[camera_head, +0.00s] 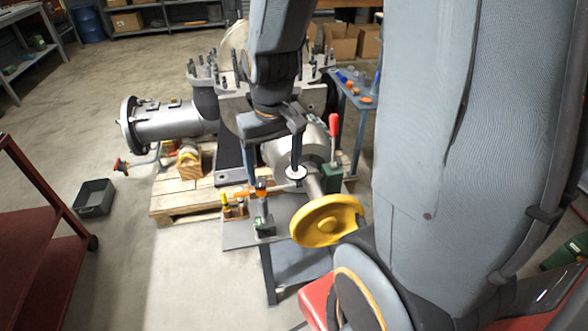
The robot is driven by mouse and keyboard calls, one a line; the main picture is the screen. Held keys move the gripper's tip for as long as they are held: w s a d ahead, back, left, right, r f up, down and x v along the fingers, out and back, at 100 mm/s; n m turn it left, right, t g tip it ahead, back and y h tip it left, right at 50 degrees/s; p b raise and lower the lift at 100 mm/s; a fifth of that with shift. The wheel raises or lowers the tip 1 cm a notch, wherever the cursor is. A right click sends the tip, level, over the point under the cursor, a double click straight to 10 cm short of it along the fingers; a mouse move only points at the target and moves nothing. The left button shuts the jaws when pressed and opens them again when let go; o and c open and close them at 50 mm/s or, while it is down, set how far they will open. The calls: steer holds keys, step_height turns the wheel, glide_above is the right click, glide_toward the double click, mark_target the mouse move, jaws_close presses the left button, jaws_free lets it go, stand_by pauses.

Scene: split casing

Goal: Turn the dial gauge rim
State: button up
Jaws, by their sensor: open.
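A small round white-faced disc, which looks like the dial gauge (296,174), sits in front of the grey cylindrical casing part. A thin arm seems to join it to a small stand (264,222) on the grey bench. My gripper (272,168) points down just above and to the left of the disc. Its fingers are spread apart, and the right finger overlaps or ends close to the disc's upper edge. I cannot tell whether it touches the rim. The gauge's back and markings are hidden or too small to read.
A yellow handwheel (327,220) stands close right of the gauge, with a red-handled lever (334,126) behind. The casing (168,124) rests on a wooden pallet (180,196). A blue-grey side table (356,98) is behind right.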

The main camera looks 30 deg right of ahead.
steer(key=w+d+f+m+b, duration=0.2)
steer(key=w+d+f, duration=0.3)
steer(key=w+d, duration=0.6)
steer(key=shift+g, duration=0.4)
steer(key=shift+s+d+f+p, duration=0.15)
steer(key=shift+f+p, duration=0.1)
steer(key=shift+f, duration=1)
steer(key=shift+s+d+f+p, duration=0.1)
steer(key=shift+s+f+p, duration=0.1)
steer(key=shift+f, duration=1.1)
steer(key=shift+s+d+f+p, duration=0.15)
steer(key=shift+f+p, duration=0.1)
steer(key=shift+f, duration=1)
steer(key=c, duration=1.1)
steer(key=shift+o, duration=0.2)
steer(key=shift+r+m, duration=0.1)
steer(key=shift+m, duration=0.4)
steer(key=o, duration=1.1)
steer(key=shift+c, duration=0.2)
